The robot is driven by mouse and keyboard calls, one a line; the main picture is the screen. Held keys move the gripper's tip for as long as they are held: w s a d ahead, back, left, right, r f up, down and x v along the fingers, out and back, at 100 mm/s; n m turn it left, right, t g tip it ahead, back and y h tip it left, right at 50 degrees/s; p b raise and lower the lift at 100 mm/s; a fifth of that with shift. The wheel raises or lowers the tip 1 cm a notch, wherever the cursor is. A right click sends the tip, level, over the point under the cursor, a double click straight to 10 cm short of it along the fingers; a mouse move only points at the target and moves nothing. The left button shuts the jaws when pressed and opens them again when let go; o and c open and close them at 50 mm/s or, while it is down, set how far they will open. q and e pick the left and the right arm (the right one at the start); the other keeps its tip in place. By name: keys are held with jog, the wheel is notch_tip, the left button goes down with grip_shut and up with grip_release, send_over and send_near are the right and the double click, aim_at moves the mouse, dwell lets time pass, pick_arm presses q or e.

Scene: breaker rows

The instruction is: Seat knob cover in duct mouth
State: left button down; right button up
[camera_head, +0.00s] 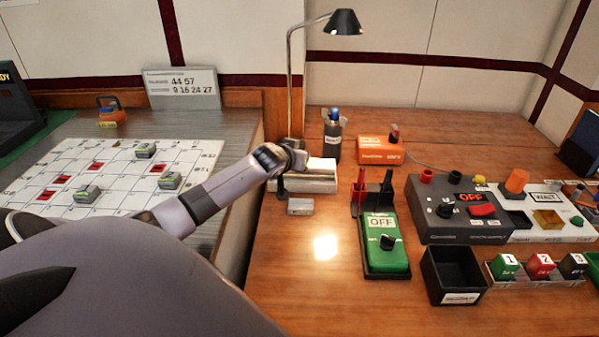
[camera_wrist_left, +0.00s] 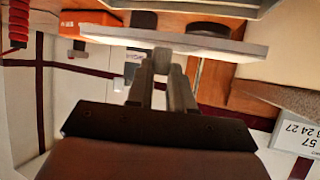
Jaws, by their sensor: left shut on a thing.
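My left gripper (camera_head: 287,163) reaches in from the left to the silver-white box-shaped piece (camera_head: 318,182) at the foot of the lamp. In the left wrist view the fingers (camera_wrist_left: 170,68) are close together, with their tips at the edge of a pale flat slab (camera_wrist_left: 225,46). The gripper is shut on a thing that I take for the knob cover. Its outline is mostly hidden by the fingers and arm. I cannot make out the duct mouth for certain, nor whether the held piece touches it. My right gripper is not in view.
A small grey block (camera_head: 300,206) lies just in front. A lamp (camera_head: 291,85), a dark bottle (camera_head: 333,140) and an orange box (camera_head: 379,150) stand behind. A green meter (camera_head: 386,245), a black bin (camera_head: 453,273) and a grey panel (camera_head: 460,232) fill the right. The front-middle table is clear.

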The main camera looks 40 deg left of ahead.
pick_arm(q)
jog(key=shift+f+b, duration=0.3)
jog(key=shift+f, duration=2.2)
jog(key=shift+f, duration=0.1)
jog(key=c, duration=1)
grip_release()
jog(key=p+v, duration=0.2)
jog(key=v, duration=1)
jog(key=shift+s, duration=0.1)
